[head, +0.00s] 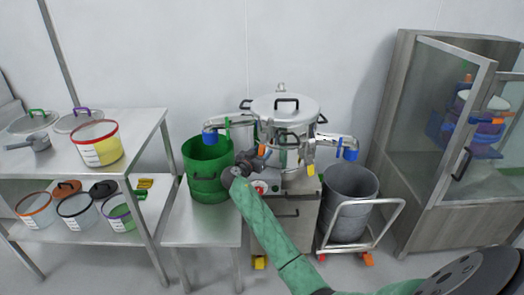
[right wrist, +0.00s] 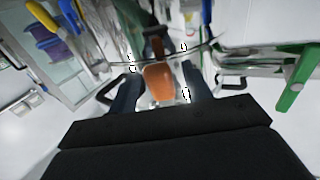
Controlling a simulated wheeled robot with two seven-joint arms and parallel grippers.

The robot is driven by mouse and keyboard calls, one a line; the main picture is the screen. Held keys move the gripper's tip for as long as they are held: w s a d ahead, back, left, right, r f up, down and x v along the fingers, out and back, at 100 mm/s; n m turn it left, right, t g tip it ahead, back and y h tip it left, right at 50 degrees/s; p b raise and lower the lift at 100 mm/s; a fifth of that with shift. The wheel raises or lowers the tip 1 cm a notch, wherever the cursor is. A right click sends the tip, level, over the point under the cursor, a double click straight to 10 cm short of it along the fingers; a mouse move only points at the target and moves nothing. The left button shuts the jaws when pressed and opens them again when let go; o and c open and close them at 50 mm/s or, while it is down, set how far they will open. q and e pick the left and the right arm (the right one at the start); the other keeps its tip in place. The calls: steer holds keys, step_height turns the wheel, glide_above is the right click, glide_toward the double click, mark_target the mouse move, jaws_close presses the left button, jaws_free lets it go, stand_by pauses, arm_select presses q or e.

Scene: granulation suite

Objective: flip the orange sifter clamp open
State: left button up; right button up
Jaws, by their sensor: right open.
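The silver sifter (head: 285,106) stands on a cabinet at the back middle, with a handled lid and side outlets with blue ends. The orange clamp (head: 262,151) is a small tab on its front left side, partly hidden by my right gripper (head: 258,158). In the right wrist view, the orange clamp (right wrist: 158,82) lies between the two dark fingers of my open right gripper (right wrist: 159,68). There is a visible gap on the right side of the clamp; contact on the left cannot be told. My left gripper is not in view.
A green bin (head: 207,160) stands on a low table left of the sifter. A grey drum (head: 350,192) sits on a trolley to the right. A shelf rack (head: 150,135) with tubs is at left, a glass-door cabinet (head: 395,95) at right.

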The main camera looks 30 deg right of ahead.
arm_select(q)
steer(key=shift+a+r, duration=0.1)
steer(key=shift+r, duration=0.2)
arm_select(e)
steer(key=shift+w+d, duration=0.2)
steer(key=shift+d, duration=0.15)
steer(key=shift+c, duration=0.2)
jaws_close()
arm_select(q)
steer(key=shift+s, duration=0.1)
